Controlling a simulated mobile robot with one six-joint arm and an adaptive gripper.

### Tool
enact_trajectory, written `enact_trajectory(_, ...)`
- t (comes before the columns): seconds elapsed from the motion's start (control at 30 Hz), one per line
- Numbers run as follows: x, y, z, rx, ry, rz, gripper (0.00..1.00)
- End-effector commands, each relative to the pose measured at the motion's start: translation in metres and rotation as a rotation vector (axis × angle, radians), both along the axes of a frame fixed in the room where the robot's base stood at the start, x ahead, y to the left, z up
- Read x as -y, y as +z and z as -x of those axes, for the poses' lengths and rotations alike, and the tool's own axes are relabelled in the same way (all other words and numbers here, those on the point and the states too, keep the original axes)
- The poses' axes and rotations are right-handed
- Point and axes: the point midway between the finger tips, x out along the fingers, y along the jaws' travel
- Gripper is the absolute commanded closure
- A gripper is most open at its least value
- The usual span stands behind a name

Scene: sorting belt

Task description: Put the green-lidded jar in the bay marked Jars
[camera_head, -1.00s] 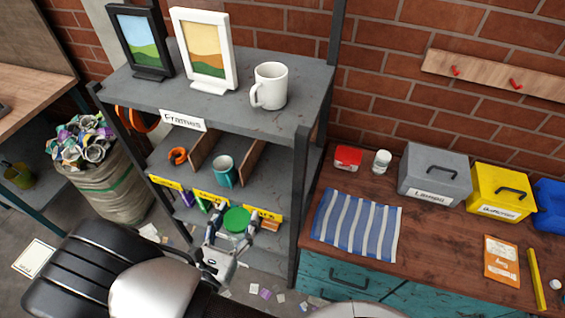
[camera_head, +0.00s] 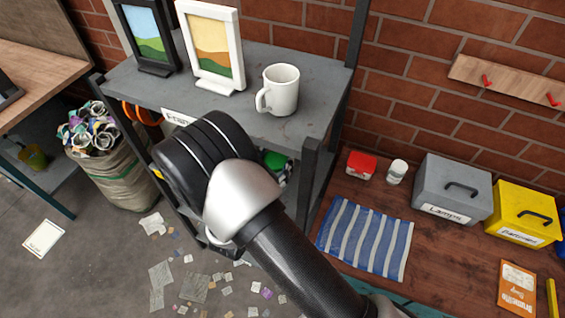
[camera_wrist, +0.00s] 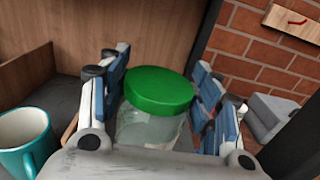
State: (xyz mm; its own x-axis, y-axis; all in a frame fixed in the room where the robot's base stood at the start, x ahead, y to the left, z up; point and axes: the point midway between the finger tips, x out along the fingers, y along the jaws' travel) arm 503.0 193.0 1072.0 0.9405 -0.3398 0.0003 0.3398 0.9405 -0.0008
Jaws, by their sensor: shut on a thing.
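The green-lidded jar (camera_wrist: 158,112) is clear glass under a wide green lid, upright between the blue-padded fingers of my gripper (camera_wrist: 165,105), which is shut on it. In the head view its green lid (camera_head: 274,160) shows behind my arm, at the right end of the shelf unit's middle level. The wrist view shows a wooden divider (camera_wrist: 165,35) behind it. The jar's base is hidden, so I cannot tell if it touches the shelf. No bay mark reading Jars is legible now; my arm covers most of the shelf front.
Two picture frames and a white mug (camera_head: 280,90) stand on the shelf unit's top (camera_head: 225,108). Right of the unit, a wooden counter (camera_head: 430,250) holds a grey Lamps box (camera_head: 450,190) and a yellow box (camera_head: 525,215).

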Motion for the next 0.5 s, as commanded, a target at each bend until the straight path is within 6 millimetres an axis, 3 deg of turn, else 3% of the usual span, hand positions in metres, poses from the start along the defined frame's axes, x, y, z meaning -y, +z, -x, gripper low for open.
enact_trajectory(0.23, 0.019, 0.000, -0.049, 0.003, -0.004, -0.001, 0.86)
enact_trajectory(0.33, 0.016, -0.020, -0.046, -0.001, 0.001, 0.003, 0.86)
enact_trajectory(0.5, 0.016, -0.031, -0.045, 0.001, 0.001, 0.001, 0.86)
